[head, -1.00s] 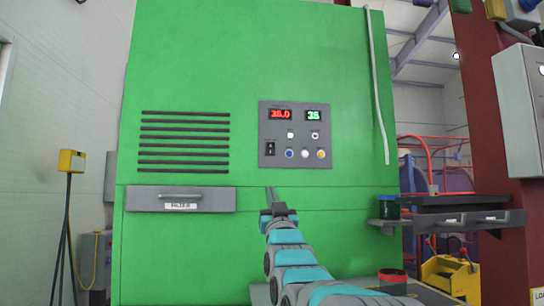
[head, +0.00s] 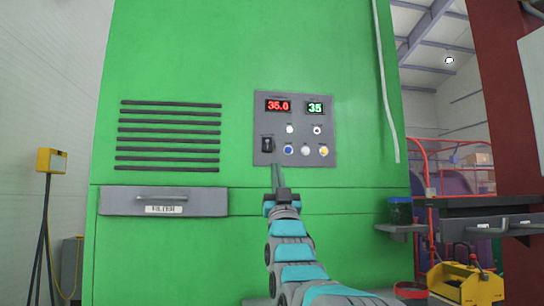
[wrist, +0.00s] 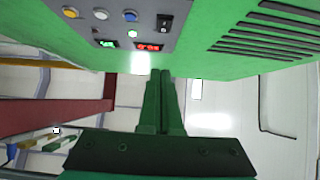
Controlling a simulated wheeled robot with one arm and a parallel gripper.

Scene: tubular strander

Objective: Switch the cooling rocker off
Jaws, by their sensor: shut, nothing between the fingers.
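The cooling rocker (head: 267,145) is a small black switch at the lower left of the grey control panel (head: 325,112) on the green cabinet. In the wrist view the rocker (wrist: 164,22) is at the top, right of the blue button. I cannot tell which way it is tipped. My gripper (head: 276,166) is shut and empty, its tips just below the panel's lower edge in the head view. In the wrist view the shut fingers (wrist: 160,74) point up towards the panel and appear apart from it.
The panel also has a red display (head: 278,105), a green display (head: 315,108), and blue (head: 288,149), white (head: 306,150) and yellow (head: 323,151) buttons close to the rocker. A filter drawer (head: 163,201) with a handle is at lower left.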

